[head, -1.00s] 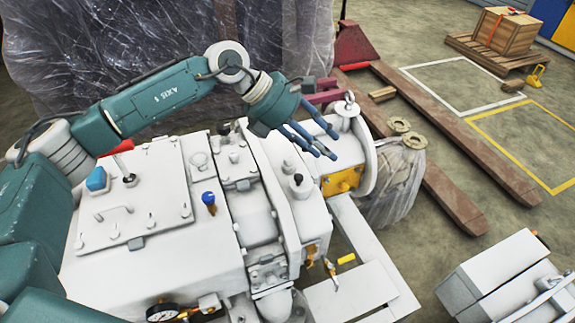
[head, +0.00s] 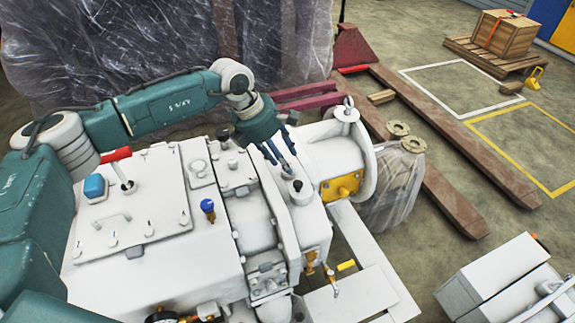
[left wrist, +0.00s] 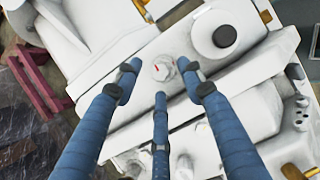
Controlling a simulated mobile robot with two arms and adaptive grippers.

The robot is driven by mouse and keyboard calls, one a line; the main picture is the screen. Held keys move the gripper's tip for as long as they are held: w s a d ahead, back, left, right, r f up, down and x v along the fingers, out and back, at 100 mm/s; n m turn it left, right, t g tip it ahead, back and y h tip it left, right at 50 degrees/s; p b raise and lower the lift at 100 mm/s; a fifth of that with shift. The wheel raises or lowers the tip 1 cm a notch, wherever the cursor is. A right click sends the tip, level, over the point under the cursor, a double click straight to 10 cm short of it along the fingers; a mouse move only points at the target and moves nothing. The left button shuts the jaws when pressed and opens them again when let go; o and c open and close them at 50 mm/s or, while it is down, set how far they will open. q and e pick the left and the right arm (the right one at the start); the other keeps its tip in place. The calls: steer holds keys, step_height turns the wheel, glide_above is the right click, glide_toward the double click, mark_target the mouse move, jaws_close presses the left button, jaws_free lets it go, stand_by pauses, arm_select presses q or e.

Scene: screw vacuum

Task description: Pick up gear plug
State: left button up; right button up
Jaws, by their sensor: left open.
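The gear plug (left wrist: 163,70) appears to be the small round pale plug with a red mark, set in the top of the white machine (head: 160,245). It sits between the tips of my left gripper (left wrist: 161,78) in the left wrist view. In the head view the gripper (head: 284,165) points down over the machine's right part, and its fingers hide the plug. The three blue fingers are spread and empty; contact with the plug cannot be told. My right gripper is not in view.
A black-topped round fitting (head: 298,187) stands close to the fingers; it also shows in the left wrist view (left wrist: 224,36). A blue-topped valve (head: 208,207) and a red-handled lever (head: 117,156) rise from the machine. Plastic sheeting (head: 130,60) hangs behind the arm.

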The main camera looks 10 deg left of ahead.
arm_select(q)
steer(key=shift+x, duration=1.05)
steer(key=shift+c, duration=0.5)
jaws_close()
steer(key=shift+r, duration=0.1)
steer(key=shift+r, duration=0.1)
